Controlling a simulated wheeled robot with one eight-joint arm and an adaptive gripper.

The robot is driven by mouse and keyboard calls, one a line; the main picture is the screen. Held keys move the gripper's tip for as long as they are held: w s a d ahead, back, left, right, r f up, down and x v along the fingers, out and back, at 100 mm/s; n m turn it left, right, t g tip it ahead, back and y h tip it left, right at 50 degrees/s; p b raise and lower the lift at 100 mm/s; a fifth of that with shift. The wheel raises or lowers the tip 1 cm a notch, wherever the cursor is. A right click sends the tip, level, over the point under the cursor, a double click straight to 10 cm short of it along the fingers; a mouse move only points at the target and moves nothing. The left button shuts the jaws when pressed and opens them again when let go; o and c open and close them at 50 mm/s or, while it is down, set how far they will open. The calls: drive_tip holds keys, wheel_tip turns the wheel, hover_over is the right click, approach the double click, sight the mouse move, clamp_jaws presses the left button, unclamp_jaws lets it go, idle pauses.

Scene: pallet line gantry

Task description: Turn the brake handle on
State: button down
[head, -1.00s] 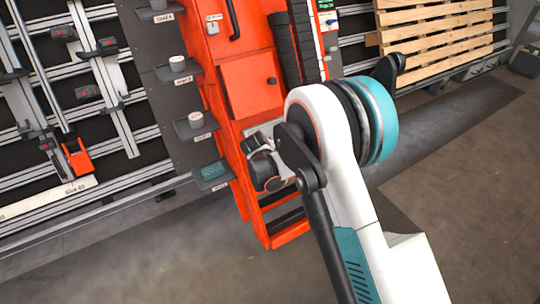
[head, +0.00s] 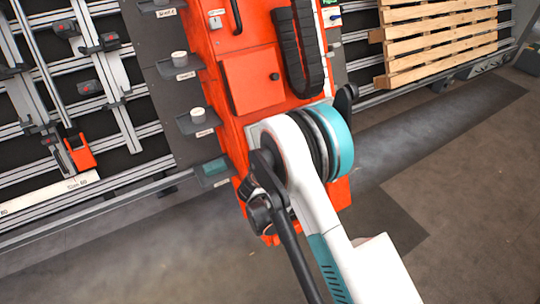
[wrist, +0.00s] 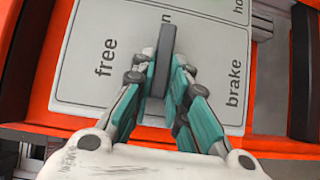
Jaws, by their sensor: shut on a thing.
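The brake handle (wrist: 162,62) is a dark grey bar in the wrist view. It stands out over a light label plate (wrist: 90,65), with "free" to its left and "brake" to its right. Another word on the plate is partly hidden, showing only an "n" beside the bar. My gripper (wrist: 166,72) has its teal and grey fingers closed on both sides of the bar. In the head view my arm covers the lower front of the orange cabinet (head: 252,85), so the handle and fingertips are hidden there.
Small grey shelves with white cups (head: 198,115) stick out left of the cabinet. A black cable chain (head: 305,50) hangs on its front. A rail rack (head: 60,90) stands at left, and a wooden pallet (head: 440,40) at upper right. The floor in front is clear.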

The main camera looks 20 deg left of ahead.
idle(0.4)
drive_tip(key=c, duration=1.6)
unclamp_jaws()
drive_tip(key=shift+f, duration=0.1)
drive_tip(key=shift+o, duration=0.2)
drive_tip(key=shift+s, duration=0.1)
drive_tip(key=v, duration=0.7)
drive_tip(key=shift+s, duration=0.15)
